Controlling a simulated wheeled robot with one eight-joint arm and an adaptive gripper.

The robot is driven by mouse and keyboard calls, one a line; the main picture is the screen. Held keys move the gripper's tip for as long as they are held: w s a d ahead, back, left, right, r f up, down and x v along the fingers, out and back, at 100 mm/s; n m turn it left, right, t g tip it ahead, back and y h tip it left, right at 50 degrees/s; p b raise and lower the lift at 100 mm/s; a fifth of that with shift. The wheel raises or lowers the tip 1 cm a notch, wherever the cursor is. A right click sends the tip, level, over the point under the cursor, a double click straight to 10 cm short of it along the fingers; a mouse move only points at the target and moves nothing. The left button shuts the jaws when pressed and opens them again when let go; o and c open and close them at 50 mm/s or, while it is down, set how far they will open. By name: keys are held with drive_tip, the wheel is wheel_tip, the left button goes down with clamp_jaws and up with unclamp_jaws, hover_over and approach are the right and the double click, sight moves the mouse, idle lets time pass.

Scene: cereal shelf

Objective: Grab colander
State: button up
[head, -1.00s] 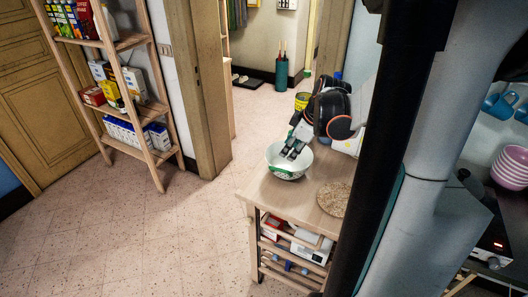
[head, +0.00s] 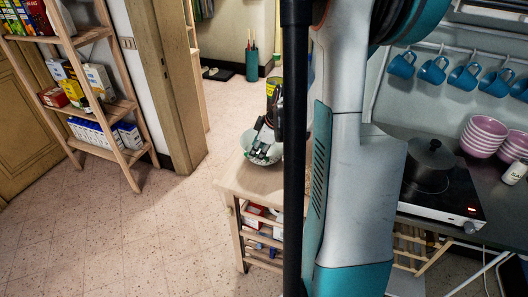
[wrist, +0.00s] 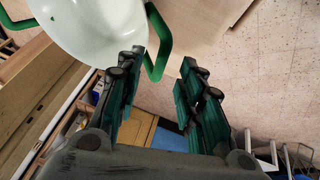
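The colander (head: 272,158) is a white bowl with green handles, standing on the wooden cart (head: 258,188). In the wrist view the colander (wrist: 88,28) fills the top left. One green handle (wrist: 166,42) shows between my fingertips in the picture. My gripper (head: 262,138) is at the colander's rim in the head view. In the wrist view my gripper (wrist: 161,58) is open, its two dark green-padded fingers apart. I cannot tell whether a finger touches the bowl. My own arm and a dark post hide the right side of the cart in the head view.
A wooden shelf (head: 105,105) with boxes stands at the left. A pot (head: 428,162) sits on a hob (head: 440,200) at the right, near pink bowls (head: 484,136) and hanging blue mugs (head: 433,69). The floor (head: 130,235) left of the cart is clear.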

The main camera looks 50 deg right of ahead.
sight(256, 155)
drive_tip(key=b+x, duration=0.1)
drive_tip(key=x, duration=0.2)
drive_tip(key=shift+w+f, duration=0.1)
drive_tip(key=shift+f, duration=0.2)
drive_tip(key=shift+r, duration=0.1)
clamp_jaws()
